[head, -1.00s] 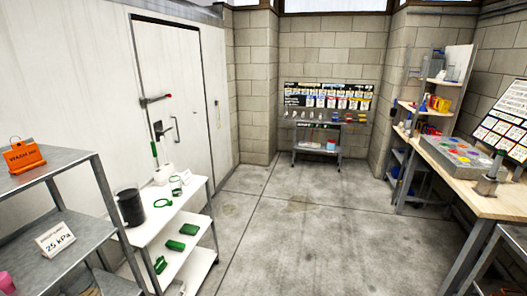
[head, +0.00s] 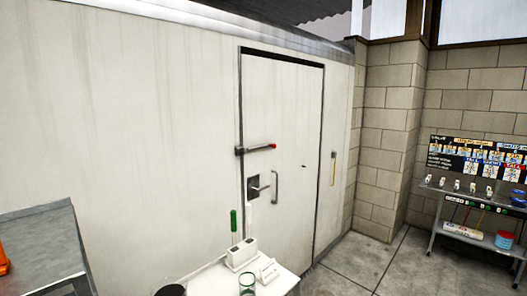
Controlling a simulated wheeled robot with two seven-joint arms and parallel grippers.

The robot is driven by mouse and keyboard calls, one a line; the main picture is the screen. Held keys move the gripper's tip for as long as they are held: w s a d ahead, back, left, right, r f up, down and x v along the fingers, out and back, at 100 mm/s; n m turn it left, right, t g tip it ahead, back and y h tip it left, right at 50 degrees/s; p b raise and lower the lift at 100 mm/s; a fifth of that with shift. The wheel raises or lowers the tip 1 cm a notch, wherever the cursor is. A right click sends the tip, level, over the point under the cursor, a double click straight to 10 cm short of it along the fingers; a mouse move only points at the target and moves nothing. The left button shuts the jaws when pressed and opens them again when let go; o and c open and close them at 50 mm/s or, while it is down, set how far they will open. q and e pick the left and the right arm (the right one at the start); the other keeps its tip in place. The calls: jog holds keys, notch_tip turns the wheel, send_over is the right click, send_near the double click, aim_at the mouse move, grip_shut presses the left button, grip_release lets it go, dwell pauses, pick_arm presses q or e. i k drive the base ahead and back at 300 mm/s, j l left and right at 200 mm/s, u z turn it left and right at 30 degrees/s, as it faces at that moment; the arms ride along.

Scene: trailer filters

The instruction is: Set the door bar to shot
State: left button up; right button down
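Neither of my grippers shows in the head view.
A white shelf unit (head: 275,287) stands in front of the door's lower left, bearing a white holder (head: 241,253) with a green-handled tool and a green cup (head: 247,283). A grey metal shelf (head: 40,245) is at left. Floor at right (head: 365,262) is clear.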

aim_at(273, 146)
jog(key=i+l+u, duration=0.1)
jog(key=u, duration=0.65)
jog(key=i+l+u, duration=0.2)
jog(key=l+u, duration=0.15)
jog(key=l, duration=0.3)
jog(key=i+l+u, duration=0.15)
jog(key=l+u, duration=0.25)
jog(key=l, duration=0.25)
jog(key=l+u, duration=0.35)
jog(key=l, duration=0.35)
jog(key=l+u, duration=0.15)
jog(key=l, duration=2.9)
